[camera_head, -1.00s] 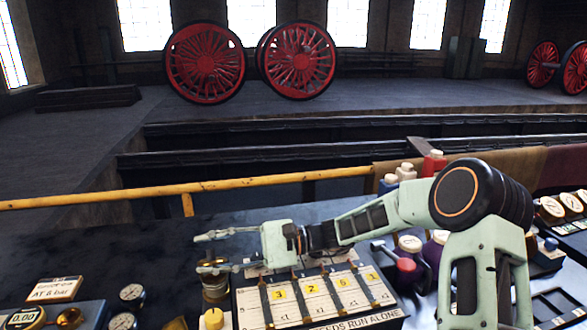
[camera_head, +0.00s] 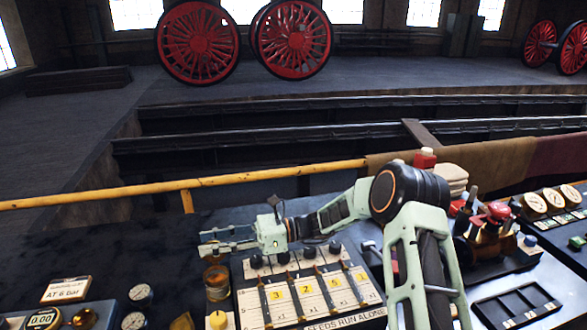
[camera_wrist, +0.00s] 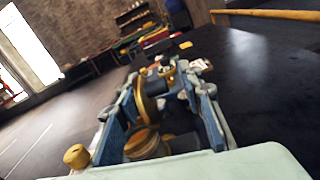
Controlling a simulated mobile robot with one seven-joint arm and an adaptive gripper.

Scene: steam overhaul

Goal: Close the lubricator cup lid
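The lubricator cup (camera_head: 217,283) is a small amber and brass cup at the left end of the numbered panel in the head view. In the wrist view its brass body (camera_wrist: 146,143) shows low between my fingers. A round brass disc, apparently the lid (camera_wrist: 148,100), stands raised above the body, edge-on, between the fingers. My gripper (camera_head: 208,243) is above the cup in the head view, pointing left. Its fingers are spread in the wrist view (camera_wrist: 160,78), with the disc nearer the left finger. I cannot tell whether they touch. My gripper hides the cup's top in the head view.
The panel (camera_head: 300,292) with black knobs and number tags lies right of the cup. A yellow knob (camera_head: 217,320) stands in front of the cup. Gauges (camera_head: 140,294) lie at the left. A yellow rail (camera_head: 110,192) runs behind the bench.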

